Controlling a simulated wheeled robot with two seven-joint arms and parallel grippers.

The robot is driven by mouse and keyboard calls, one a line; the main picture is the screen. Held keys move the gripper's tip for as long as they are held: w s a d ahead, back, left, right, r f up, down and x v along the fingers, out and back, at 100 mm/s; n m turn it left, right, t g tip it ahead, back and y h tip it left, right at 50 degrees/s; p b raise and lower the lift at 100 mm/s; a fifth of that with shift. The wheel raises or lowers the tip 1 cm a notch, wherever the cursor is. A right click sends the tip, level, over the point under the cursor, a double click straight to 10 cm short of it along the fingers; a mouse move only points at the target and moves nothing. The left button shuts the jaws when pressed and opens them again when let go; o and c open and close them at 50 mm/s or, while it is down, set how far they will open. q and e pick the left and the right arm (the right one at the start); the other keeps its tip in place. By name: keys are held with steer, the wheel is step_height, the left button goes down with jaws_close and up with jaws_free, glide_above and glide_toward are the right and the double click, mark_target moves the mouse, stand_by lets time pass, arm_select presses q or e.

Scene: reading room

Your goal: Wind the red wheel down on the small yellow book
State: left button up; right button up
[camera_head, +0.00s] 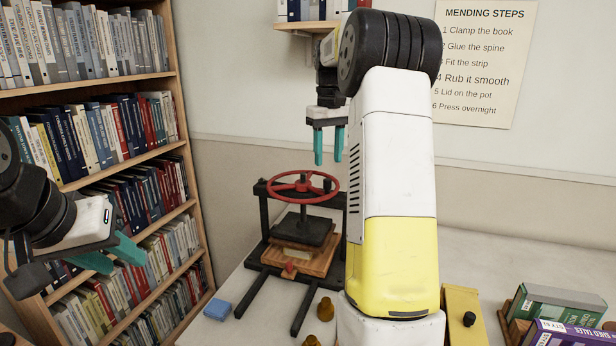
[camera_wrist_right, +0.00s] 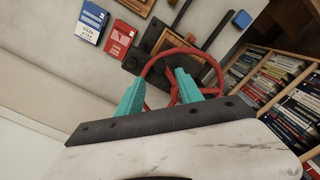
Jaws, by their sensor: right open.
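The red wheel (camera_head: 275,197) sits level on top of a black screw press at the back of the table. The press's black plate (camera_head: 305,232) hangs below it over a wooden board (camera_head: 318,262). A pale yellowish edge shows between plate and board; I cannot tell whether it is the small yellow book or whether the plate touches it. My right gripper (camera_head: 328,157) is open and empty above the wheel, fingers pointing down. In the right wrist view, the wheel (camera_wrist_right: 219,76) shows beyond its fingers (camera_wrist_right: 160,86). My left gripper (camera_head: 125,262) is open and empty before the bookshelf.
A blue block (camera_head: 217,309) and brass-coloured pieces (camera_head: 326,309) lie near the press's feet. A yellow box with a black knob (camera_head: 469,319) and green (camera_head: 560,304) and purple books (camera_head: 575,335) stand at right. My right arm hides the table's middle. A tall bookshelf (camera_head: 90,95) fills the left.

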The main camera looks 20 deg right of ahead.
mark_target(328, 180)
step_height(328, 180, down, 7)
steer(key=shift+f, duration=0.1)
stand_by(0.3)
steer(key=shift+c, duration=0.4)
jaws_close()
stand_by(1.0)
